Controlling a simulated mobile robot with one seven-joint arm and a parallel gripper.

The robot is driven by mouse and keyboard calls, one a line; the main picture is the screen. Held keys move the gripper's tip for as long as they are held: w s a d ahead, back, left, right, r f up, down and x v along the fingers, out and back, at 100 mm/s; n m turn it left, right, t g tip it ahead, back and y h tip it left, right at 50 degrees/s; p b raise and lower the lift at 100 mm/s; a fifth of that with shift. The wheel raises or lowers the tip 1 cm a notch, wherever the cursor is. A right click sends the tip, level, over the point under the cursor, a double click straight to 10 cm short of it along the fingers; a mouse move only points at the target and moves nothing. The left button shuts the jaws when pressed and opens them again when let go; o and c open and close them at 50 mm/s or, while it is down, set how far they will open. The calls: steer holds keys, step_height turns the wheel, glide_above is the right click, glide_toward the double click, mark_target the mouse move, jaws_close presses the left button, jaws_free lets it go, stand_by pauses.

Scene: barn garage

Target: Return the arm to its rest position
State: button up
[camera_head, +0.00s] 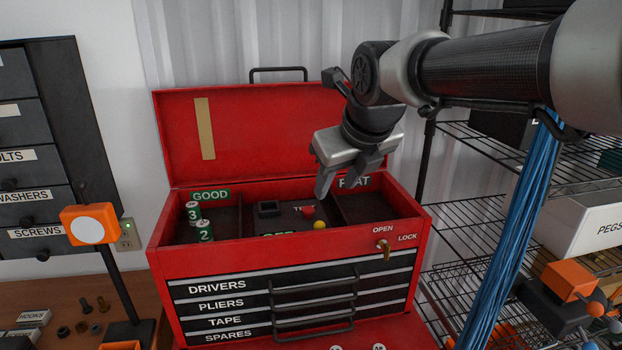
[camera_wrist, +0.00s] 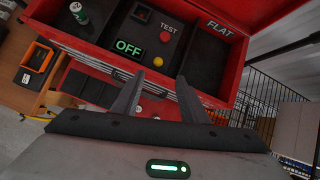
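My gripper (camera_head: 343,186) is open and empty, above the right part of the open red toolbox (camera_head: 290,257). In the wrist view its two fingers (camera_wrist: 160,80) stand apart with nothing between them. The arm reaches in from the upper right. Two green-and-white batteries, marked 3 (camera_head: 193,211) and 2 (camera_head: 204,231), stand in the GOOD compartment. The middle TEST compartment has a red button (camera_head: 308,211), a yellow button (camera_head: 320,225) and a display reading OFF (camera_wrist: 129,48). The visible part of the FLAT compartment (camera_wrist: 208,60) looks empty.
The raised lid (camera_head: 270,135) stands behind my gripper. A wire shelf (camera_head: 480,240) with bins is at the right, with a blue cable bundle (camera_head: 515,230) before it. An orange lamp-like device (camera_head: 90,224) and loose hardware are on the bench at the left.

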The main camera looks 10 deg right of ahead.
steer(key=s+a+f+n, duration=0.1)
steer(key=s+f+n, duration=0.3)
steer(key=s+n, duration=0.5)
steer(key=s+a+f+n+g, duration=0.1)
steer(key=s+f+n, duration=0.3)
steer(key=s+n, duration=0.6)
steer(key=shift+s+n+h, duration=0.25)
steer(key=shift+n+h, duration=0.05)
steer(key=shift+n, duration=6.6)
